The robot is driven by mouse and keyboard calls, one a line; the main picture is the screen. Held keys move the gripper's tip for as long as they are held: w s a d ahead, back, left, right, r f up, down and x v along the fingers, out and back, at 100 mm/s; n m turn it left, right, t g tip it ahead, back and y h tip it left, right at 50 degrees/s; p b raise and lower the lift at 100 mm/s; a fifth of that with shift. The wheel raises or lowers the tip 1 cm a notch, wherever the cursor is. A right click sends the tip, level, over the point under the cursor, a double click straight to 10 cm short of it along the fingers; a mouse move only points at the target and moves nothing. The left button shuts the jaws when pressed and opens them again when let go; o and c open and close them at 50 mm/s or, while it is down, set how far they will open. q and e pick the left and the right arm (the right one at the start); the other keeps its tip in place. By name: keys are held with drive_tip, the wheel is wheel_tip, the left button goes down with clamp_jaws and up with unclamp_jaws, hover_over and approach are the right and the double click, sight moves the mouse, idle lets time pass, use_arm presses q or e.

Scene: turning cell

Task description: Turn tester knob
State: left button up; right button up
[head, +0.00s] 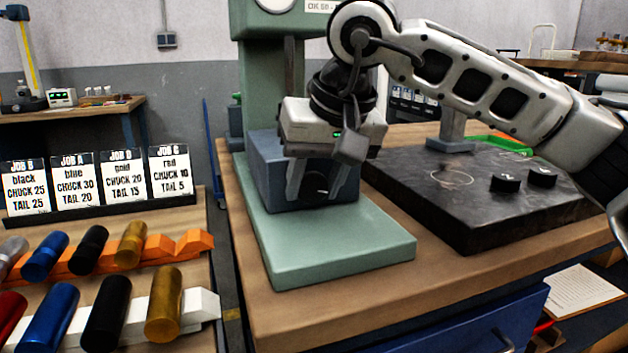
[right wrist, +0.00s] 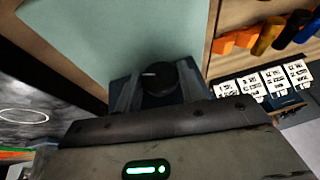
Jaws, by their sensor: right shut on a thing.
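The tester is a green machine with a flat base plate (head: 340,245) and a blue-grey block (head: 270,170) on it. A black knob (head: 317,185) sits on the front of the block. In the right wrist view the round black knob (right wrist: 160,78) shows a white pointer mark toward its left side. My right gripper (head: 320,190) reaches down in front of the block, one finger on each side of the knob, shut on it. The right wrist view shows its fingers (right wrist: 158,90) flanking the knob. My left gripper is not in view.
A dark stone plate (head: 450,205) with two black pucks (head: 520,181) lies right of the tester. At left, job cards (head: 95,185) stand behind orange and white racks (head: 195,305) of coloured cylinders. The bench's front right edge is bare.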

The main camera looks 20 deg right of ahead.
drive_tip(key=shift+d+f+y, duration=0.15)
drive_tip(key=shift+y, duration=0.65)
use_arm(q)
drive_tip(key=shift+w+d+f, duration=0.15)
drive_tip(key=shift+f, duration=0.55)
use_arm(e)
drive_tip(key=o, duration=0.9)
drive_tip(key=shift+r, duration=0.25)
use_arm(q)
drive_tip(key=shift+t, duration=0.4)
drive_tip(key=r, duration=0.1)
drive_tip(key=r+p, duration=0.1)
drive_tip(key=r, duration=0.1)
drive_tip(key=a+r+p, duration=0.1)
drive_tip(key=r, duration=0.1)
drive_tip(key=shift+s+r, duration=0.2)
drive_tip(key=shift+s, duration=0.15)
use_arm(e)
drive_tip(key=v, duration=1.5)
drive_tip(key=shift+s+d+r, duration=0.1)
drive_tip(key=shift+d+r, duration=0.2)
drive_tip(key=shift+d, duration=0.05)
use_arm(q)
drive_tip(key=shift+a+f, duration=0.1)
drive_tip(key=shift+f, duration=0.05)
